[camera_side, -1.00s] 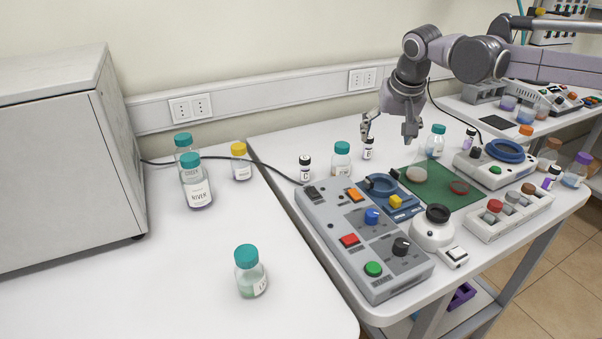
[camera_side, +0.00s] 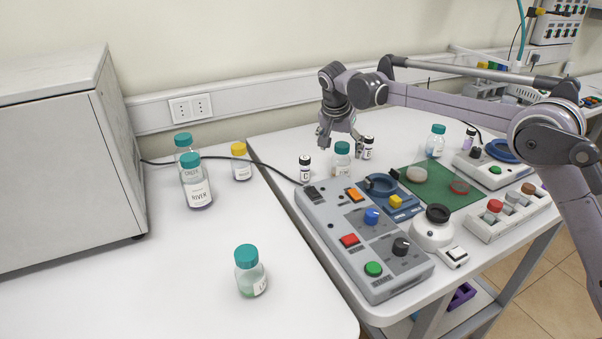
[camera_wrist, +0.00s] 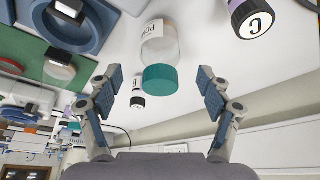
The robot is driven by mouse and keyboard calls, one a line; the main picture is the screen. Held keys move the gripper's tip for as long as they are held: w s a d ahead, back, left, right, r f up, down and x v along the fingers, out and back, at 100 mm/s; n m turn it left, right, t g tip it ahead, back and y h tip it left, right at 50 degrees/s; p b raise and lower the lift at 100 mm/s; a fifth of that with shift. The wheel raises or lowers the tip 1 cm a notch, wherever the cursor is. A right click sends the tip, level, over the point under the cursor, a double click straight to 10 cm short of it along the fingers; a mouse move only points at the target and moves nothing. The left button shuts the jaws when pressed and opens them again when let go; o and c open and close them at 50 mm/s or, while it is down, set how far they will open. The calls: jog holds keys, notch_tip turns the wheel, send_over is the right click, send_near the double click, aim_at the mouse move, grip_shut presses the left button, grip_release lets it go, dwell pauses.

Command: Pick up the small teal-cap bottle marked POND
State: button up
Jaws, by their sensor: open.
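The small teal-cap bottle marked POND (camera_wrist: 160,42) is clear, with a white label, and sits in the upper middle of the wrist view. It also shows in the side view (camera_side: 342,162), standing on the right table behind the grey control box. My gripper (camera_side: 341,144) is above this bottle, pointing down, with its fingers spread. In the wrist view my gripper (camera_wrist: 160,84) has one finger on each side of the teal cap, with a gap on both sides. Nothing is held.
Black-cap vials stand left (camera_side: 305,168) and right (camera_side: 368,148) of the bottle. The control box (camera_side: 345,225) lies in front. A RIVER bottle (camera_side: 196,186), a yellow-cap bottle (camera_side: 241,163) and a front teal-cap bottle (camera_side: 250,275) stand on the left bench.

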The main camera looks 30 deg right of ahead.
aim_at(343, 160)
jog(key=shift+d+x, duration=0.2)
jog(key=shift+x, duration=3.35)
jog(key=shift+w+r, duration=0.15)
jog(key=c, duration=1.5)
jog(key=shift+o, duration=0.2)
